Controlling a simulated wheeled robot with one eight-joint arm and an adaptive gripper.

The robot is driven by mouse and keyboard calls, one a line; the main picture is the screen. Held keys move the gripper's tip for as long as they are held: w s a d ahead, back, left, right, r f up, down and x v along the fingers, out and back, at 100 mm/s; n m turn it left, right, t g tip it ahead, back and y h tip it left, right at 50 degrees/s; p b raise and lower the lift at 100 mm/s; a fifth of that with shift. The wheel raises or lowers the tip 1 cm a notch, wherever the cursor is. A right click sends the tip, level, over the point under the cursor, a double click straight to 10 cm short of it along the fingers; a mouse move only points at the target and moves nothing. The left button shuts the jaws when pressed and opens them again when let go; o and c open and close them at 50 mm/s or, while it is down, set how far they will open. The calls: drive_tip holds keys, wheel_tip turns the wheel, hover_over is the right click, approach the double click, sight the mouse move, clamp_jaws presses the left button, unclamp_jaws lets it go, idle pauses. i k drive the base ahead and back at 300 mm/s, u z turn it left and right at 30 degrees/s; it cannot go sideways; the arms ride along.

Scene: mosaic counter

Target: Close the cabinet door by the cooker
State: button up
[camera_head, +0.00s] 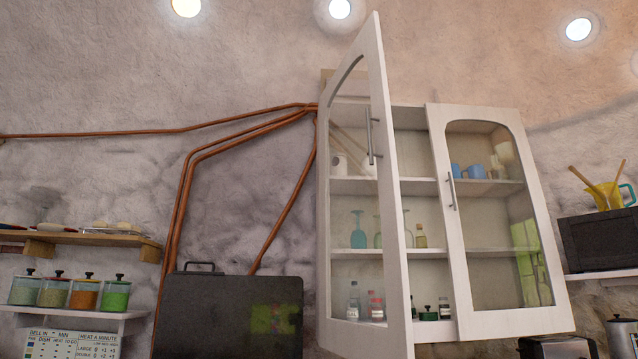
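A white wall cabinet (422,187) hangs right of the middle, with two glass-panelled doors. Its left door (387,185) stands wide open and swings out toward me, with a vertical metal handle (369,135) on its frame. Its right door (497,215) is shut or nearly so, with a handle (451,190) near its left edge. Glasses, bottles and small jars show on the shelves through the opening and the glass. A dark panel (228,312), possibly the cooker's raised lid, stands below and left of the cabinet. My gripper is not in view.
Copper pipes (185,200) run along the wall left of the cabinet. Shelves with spice jars (85,292) are at far left. A dark microwave-like box (600,240) and a toaster (556,347) are at right. The space before the open door looks clear.

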sight(350, 339)
drive_tip(key=k, duration=0.95)
drive_tip(key=u, duration=0.2)
